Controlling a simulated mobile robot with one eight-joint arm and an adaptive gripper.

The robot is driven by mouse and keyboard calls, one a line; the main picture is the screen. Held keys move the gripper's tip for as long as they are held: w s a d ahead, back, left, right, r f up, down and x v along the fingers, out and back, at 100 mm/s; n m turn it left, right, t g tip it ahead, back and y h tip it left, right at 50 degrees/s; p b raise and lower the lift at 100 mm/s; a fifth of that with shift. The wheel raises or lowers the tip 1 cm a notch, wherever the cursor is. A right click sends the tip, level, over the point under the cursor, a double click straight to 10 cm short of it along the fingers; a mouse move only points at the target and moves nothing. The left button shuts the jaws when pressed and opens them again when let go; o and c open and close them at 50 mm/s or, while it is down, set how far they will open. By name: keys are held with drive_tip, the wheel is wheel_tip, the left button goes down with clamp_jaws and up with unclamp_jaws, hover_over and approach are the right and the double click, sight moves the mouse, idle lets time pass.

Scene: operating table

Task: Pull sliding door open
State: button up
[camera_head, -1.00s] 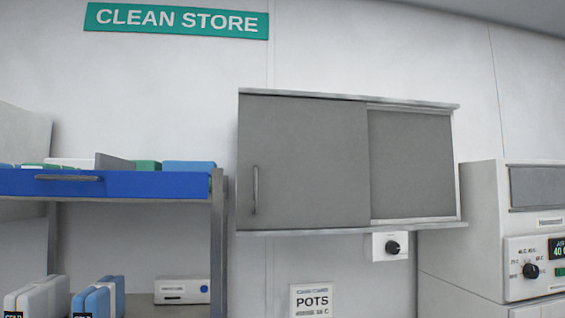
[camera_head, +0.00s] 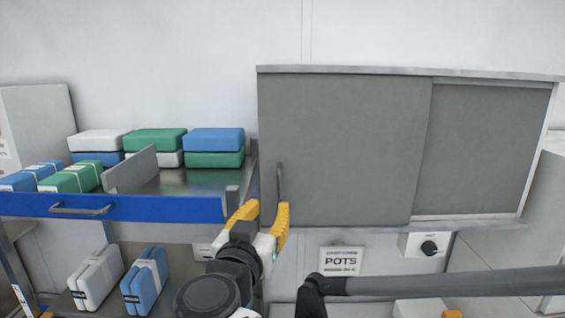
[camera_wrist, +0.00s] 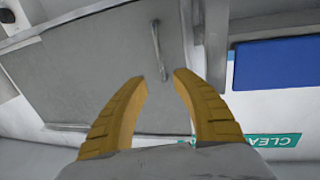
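A grey wall cabinet has two sliding doors. The left door (camera_head: 345,150) sits in front and overlaps the right door (camera_head: 475,150). The left door carries a vertical bar handle (camera_head: 279,182) near its left edge. My gripper (camera_head: 264,212) has yellow fingers and is open, just in front of the handle's lower end in the head view. In the wrist view the open fingers (camera_wrist: 160,77) point toward the handle (camera_wrist: 159,48), which lies beyond the fingertips. Nothing is between the fingers. Whether a finger touches the handle cannot be told.
A shelf with a blue front (camera_head: 130,208) stands close left of the cabinet, holding several packs. A POTS sign (camera_head: 341,261) and a dial box (camera_head: 424,245) are on the wall below. The wall above the cabinet is bare.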

sight(279, 188)
drive_tip(key=p+x, duration=0.1)
drive_tip(key=x, duration=0.9)
drive_tip(key=shift+w+r, duration=0.1)
drive_tip(key=shift+w, duration=0.2)
clamp_jaws()
